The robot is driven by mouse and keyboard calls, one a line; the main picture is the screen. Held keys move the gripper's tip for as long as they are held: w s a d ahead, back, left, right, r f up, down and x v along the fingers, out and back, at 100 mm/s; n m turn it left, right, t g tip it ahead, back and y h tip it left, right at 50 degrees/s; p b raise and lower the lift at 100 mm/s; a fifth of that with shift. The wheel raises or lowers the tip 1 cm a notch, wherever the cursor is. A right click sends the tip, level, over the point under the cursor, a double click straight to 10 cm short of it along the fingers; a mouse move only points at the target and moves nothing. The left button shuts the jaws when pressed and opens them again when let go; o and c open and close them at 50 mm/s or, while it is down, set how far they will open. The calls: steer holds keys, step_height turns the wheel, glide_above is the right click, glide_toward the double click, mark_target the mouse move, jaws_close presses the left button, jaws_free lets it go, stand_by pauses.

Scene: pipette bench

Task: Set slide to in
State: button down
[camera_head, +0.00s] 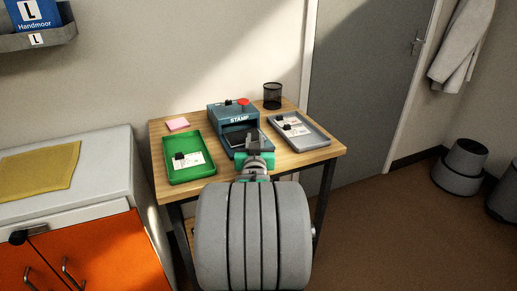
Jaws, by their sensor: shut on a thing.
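A blue-grey stamp machine (228,115) marked STAMP stands at the back of the small wooden table, with a red knob on top. Its slide (236,139) shows as a dark plate at the front opening, sticking out toward me. My gripper (254,141) is at the front right of the machine, shut on the front part of the slide. My gripper and arm hide the slide's front end and the exact grip.
A green tray (168,172) with a card and a black-handled piece lies left. A grey tray (318,139) with cards and similar pieces lies right. A pink pad (177,124) and black mesh cup (272,95) stand behind. My arm covers the table's front middle.

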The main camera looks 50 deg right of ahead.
steer(key=shift+w+d, duration=0.1)
steer(key=shift+w, duration=0.05)
steer(key=c, duration=1.3)
jaws_free()
steer(key=p+v, duration=0.1)
steer(key=v, duration=0.7)
